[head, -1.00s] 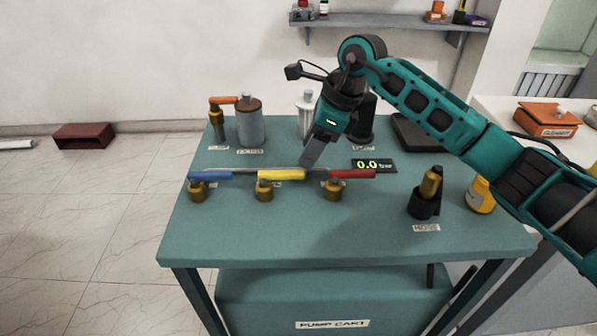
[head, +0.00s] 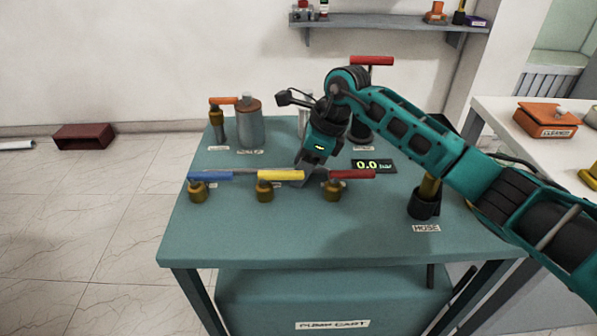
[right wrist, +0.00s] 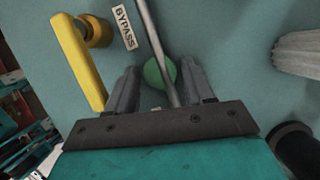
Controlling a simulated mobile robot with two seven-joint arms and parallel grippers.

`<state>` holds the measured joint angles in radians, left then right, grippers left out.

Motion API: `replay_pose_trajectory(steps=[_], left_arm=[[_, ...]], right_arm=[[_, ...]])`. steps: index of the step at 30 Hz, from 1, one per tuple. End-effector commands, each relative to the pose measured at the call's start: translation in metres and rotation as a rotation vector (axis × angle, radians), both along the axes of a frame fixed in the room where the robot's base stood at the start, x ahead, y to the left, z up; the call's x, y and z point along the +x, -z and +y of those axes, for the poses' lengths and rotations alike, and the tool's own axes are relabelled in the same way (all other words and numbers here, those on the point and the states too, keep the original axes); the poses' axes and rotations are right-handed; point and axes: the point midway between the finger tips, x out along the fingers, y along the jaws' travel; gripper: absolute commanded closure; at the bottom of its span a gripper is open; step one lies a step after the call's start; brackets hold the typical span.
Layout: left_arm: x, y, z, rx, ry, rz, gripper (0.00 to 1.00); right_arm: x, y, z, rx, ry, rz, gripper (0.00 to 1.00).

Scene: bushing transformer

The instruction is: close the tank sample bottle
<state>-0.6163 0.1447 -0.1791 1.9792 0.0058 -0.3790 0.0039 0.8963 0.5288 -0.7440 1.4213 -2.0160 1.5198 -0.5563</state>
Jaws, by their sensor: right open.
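I cannot pick out a bottle that is clearly the tank sample bottle. My right gripper (head: 298,180) points down over the pump cart (head: 215,235), just behind the gap between the yellow-handled valve (head: 280,176) and the red-handled valve (head: 350,174). In the right wrist view its fingers (right wrist: 163,88) are open, with a thin grey rod (right wrist: 150,35) and a green round thing (right wrist: 153,73) showing between them. I cannot tell whether the fingers touch either. The yellow handle (right wrist: 78,62) lies left of the fingers, near a BYPASS label (right wrist: 124,28). My left gripper is out of view.
A blue-handled valve (head: 210,176) stands at the cart's left. Behind are a grey canister (head: 249,125) and an orange-handled valve (head: 218,122). A display (head: 374,166) reads 0.0. A black HOSE holder (head: 422,206) stands at right. The cart's front is clear.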

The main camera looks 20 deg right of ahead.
Motion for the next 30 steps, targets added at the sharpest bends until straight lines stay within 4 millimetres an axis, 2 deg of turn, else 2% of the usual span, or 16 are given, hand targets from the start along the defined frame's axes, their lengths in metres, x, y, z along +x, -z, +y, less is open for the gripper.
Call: replay_pose_trajectory(steps=[2, 15, 24, 30], left_arm=[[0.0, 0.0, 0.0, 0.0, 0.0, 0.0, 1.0], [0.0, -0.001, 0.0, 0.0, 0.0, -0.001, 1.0], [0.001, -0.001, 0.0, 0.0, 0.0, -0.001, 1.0], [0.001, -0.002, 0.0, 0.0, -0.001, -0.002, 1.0]], right_arm=[[0.0, 0.0, 0.0, 0.0, 0.0, 0.0, 0.48], [0.0, -0.001, 0.0, 0.0, 0.0, -0.001, 0.9], [0.0, -0.003, 0.0, 0.0, -0.001, -0.002, 0.9], [0.001, -0.023, 0.0, 0.0, -0.002, -0.004, 0.9]])
